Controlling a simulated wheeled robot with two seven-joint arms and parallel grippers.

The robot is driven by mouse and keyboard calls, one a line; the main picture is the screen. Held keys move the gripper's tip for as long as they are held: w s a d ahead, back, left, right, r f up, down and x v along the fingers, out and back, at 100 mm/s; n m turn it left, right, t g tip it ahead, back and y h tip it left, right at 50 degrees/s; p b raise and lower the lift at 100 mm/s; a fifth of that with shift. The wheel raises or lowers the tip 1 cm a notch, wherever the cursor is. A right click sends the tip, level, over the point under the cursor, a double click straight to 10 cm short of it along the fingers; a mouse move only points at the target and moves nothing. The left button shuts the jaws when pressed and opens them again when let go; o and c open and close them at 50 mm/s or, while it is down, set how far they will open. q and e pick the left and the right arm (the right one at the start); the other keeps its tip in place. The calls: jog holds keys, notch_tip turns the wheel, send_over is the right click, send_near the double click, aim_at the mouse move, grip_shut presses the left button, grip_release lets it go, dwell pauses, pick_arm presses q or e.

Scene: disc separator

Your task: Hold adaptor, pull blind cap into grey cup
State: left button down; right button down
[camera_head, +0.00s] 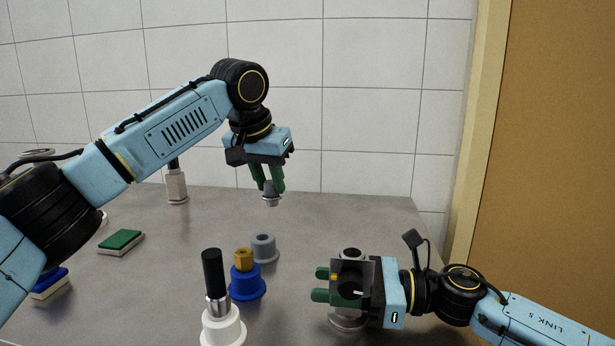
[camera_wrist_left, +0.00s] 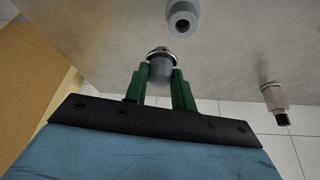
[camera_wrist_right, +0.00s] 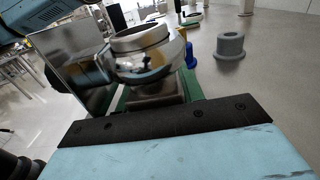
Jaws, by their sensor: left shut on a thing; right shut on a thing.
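The blind cap (camera_head: 271,199), a small grey plug with a metal rim, hangs from my left gripper (camera_head: 269,184) in the air above the back of the table. In the left wrist view the cap (camera_wrist_left: 160,68) sits between the green fingers. My right gripper (camera_head: 321,285) is shut on the metal adaptor (camera_head: 347,322) low at the front right; the gripper hides its middle. The adaptor's round metal top (camera_wrist_right: 141,45) fills the right wrist view. The grey cup (camera_head: 263,247) stands on the table, below and apart from the cap. Its opening shows in the left wrist view (camera_wrist_left: 182,20).
A blue cup (camera_head: 247,286) with a brass piece and a white cup (camera_head: 223,328) with a black-handled metal piece stand in front of the grey cup. A green pad (camera_head: 121,241) and a blue pad lie left. A pale black-topped fitting (camera_head: 176,187) stands behind. The back right is clear.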

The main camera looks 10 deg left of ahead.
jog(key=shift+f, duration=0.4)
pick_arm(q)
jog(key=a, duration=0.1)
jog(key=w+a+f, duration=0.1)
jog(key=shift+w+a+f, duration=0.1)
jog(key=shift+w+a, duration=0.05)
jog(key=shift+a, duration=0.25)
jog(key=shift+f, duration=2.8)
jog(key=shift+f, duration=1.1)
jog(key=shift+f, duration=0.35)
pick_arm(e)
jog(key=shift+s, duration=0.1)
pick_arm(q)
jog(key=c, duration=1.1)
grip_release()
